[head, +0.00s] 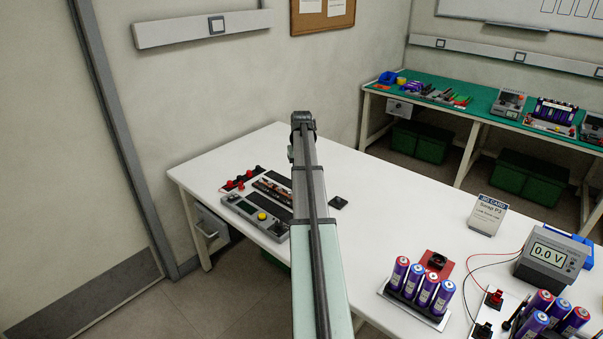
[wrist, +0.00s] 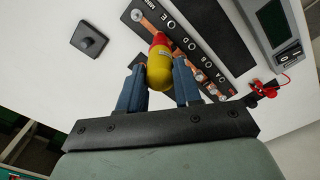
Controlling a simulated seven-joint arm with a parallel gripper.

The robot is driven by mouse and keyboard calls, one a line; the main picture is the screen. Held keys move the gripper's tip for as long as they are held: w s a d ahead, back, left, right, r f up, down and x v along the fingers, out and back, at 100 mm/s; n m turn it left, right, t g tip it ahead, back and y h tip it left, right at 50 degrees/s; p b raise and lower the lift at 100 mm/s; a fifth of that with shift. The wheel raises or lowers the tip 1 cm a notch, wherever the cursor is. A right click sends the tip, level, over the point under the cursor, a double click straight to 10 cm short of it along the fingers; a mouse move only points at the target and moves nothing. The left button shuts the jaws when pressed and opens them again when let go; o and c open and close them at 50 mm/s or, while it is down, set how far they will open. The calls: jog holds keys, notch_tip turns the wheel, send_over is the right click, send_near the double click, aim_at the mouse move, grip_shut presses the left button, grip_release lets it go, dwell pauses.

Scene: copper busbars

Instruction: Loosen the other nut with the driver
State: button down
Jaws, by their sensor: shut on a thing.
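In the wrist view my gripper (wrist: 157,80) has its two blue fingers shut on a driver (wrist: 159,70) with a yellow and red handle. The driver points at the black panel (wrist: 215,45) with copper busbars (wrist: 150,16) and lettered marks. Its tip is hidden behind the handle, so I cannot tell whether it touches a nut. The nuts are too small to tell apart. In the head view the panel (head: 271,188) lies on the white table, partly behind my arm, which hides the gripper and driver.
A black square block (head: 338,202) is right of my arm. Purple cells (head: 415,280) and a 0.0 V meter (head: 548,258) stand at right. The table's middle is clear.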

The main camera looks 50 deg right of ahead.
jog(key=n, duration=0.3)
jog(key=shift+n, duration=0.3)
jog(key=shift+r, duration=3.05)
